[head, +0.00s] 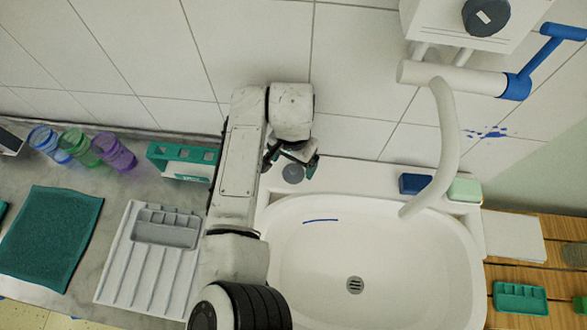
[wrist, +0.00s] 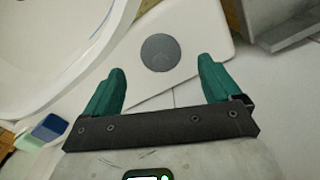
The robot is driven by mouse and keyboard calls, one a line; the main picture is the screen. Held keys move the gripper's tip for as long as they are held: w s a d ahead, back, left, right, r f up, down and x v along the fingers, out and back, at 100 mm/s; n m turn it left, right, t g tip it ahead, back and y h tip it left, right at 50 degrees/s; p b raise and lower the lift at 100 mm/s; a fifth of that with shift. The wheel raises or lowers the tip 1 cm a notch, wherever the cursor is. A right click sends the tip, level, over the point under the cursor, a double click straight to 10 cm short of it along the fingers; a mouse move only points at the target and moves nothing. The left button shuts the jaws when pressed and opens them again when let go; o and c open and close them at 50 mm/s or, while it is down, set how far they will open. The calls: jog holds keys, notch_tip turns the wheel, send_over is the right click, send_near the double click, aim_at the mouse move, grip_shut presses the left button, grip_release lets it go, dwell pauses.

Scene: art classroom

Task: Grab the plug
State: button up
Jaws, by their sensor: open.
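The plug is a flat dark grey disc (head: 292,173) lying on the white ledge at the back left corner of the sink. It also shows whole in the wrist view (wrist: 160,51), just beyond and between my fingertips. My gripper (head: 291,163) is above the ledge, close to the plug. In the wrist view its two green fingers (wrist: 161,66) are spread wide with nothing held between them. I cannot tell the exact height of the fingers above the plug.
The white sink basin (head: 320,235) lies right of my arm, under a curved white tap (head: 446,135). Blue (head: 414,184) and green (head: 465,190) blocks sit on the back ledge. A teal holder (head: 183,158), cups (head: 113,151) and a drying rack (head: 122,265) stand left.

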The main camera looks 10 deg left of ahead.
aim_at(293, 168)
jog(key=shift+w+f+p, duration=0.15)
jog(key=shift+f+p, duration=0.2)
jog(key=shift+f, duration=1.85)
jog(key=c, duration=1.1)
jog(key=shift+r, duration=0.15)
